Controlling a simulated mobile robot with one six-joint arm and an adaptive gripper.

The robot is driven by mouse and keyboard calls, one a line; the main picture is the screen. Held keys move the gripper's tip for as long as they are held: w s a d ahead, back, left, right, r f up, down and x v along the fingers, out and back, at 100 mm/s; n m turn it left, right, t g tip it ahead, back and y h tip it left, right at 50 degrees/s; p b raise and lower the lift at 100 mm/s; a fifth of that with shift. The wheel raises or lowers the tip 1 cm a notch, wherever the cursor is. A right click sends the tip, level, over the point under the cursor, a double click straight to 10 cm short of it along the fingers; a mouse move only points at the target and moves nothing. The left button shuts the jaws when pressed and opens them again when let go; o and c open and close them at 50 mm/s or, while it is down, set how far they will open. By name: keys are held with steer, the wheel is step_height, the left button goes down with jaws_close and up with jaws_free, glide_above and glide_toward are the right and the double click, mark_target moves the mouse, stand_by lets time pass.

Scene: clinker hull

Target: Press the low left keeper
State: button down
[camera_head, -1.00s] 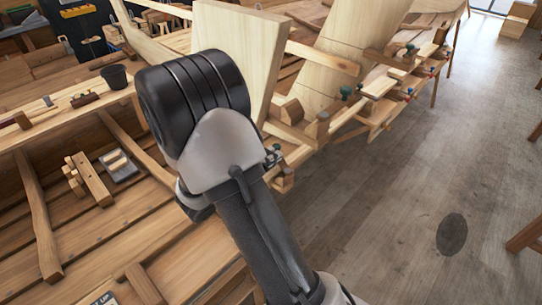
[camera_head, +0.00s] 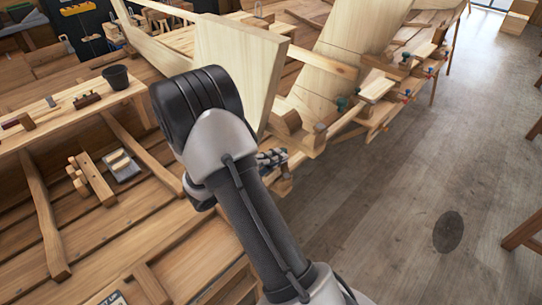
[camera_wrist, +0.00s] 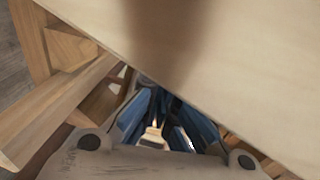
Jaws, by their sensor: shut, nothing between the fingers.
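My gripper (camera_head: 273,157) is mostly hidden behind my arm in the head view, beside the lower edge of a pale upright board (camera_head: 237,58). In the wrist view my gripper (camera_wrist: 163,108) shows blue fingers, shut with nothing between them, close to a pale broad board (camera_wrist: 225,60). I cannot tell which part is the low left keeper. Small fittings on the hull's side include a green knob (camera_head: 342,103) right of my gripper and a dark green knob (camera_head: 405,58) farther off. No contact with a keeper is visible.
Wooden blocks (camera_head: 319,130) and ledges stick out right of my gripper. Red knobs (camera_head: 407,96) sit farther along the hull. Grey floor (camera_head: 400,200) is open at right, with a dark round patch.

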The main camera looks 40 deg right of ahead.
steer(key=shift+a, duration=0.1)
steer(key=a+r, duration=0.2)
steer(key=a, duration=0.9)
steer(key=shift+a, duration=0.35)
steer(key=shift+f, duration=0.15)
